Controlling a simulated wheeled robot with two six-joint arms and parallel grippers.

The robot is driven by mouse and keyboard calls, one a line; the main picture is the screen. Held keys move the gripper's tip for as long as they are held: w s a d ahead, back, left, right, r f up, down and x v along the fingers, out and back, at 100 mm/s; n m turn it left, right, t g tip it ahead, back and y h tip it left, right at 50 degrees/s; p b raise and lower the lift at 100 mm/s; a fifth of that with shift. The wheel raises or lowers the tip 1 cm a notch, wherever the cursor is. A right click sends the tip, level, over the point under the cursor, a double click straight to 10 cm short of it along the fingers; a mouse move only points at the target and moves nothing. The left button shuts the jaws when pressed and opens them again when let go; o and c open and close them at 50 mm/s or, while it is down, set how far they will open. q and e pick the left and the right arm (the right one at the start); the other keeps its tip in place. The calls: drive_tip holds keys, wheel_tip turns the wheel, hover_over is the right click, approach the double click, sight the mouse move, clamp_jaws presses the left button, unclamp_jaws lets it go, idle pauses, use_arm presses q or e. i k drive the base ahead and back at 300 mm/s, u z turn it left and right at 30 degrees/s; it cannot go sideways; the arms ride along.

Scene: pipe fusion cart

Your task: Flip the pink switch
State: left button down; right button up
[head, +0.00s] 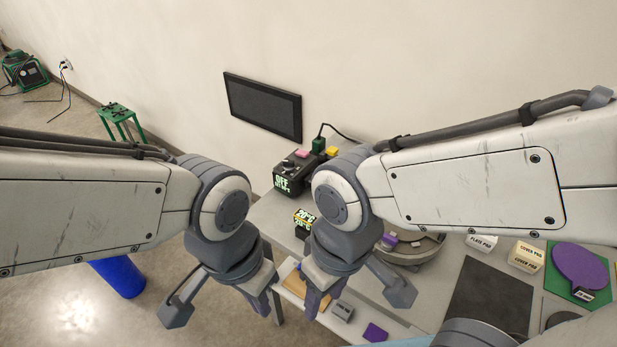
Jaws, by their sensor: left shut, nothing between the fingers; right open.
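The pink switch (302,153) is a small pink piece on top of a dark control box (290,176) at the back of the cart, near the wall. The box's front display reads OFF in green. My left gripper (261,301) is shut and empty, pointing down in front of the cart's left edge, nearer to me than the box. My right gripper (318,298) is open and points down over the cart's front left part, also apart from the box. My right wrist hides part of the box's right side.
A yellow piece (332,151) and a green plug (318,145) with a cable are beside the pink switch. A small 20°C display (304,217) stands in front. A dark screen (263,107) hangs behind. Labelled pad boxes (526,256) and a purple paddle (579,266) lie right.

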sight(300, 153)
drive_tip(key=u, duration=0.9)
drive_tip(key=i, duration=0.8)
drive_tip(key=z, duration=0.6)
drive_tip(key=i, duration=0.5)
drive_tip(key=z, duration=0.5)
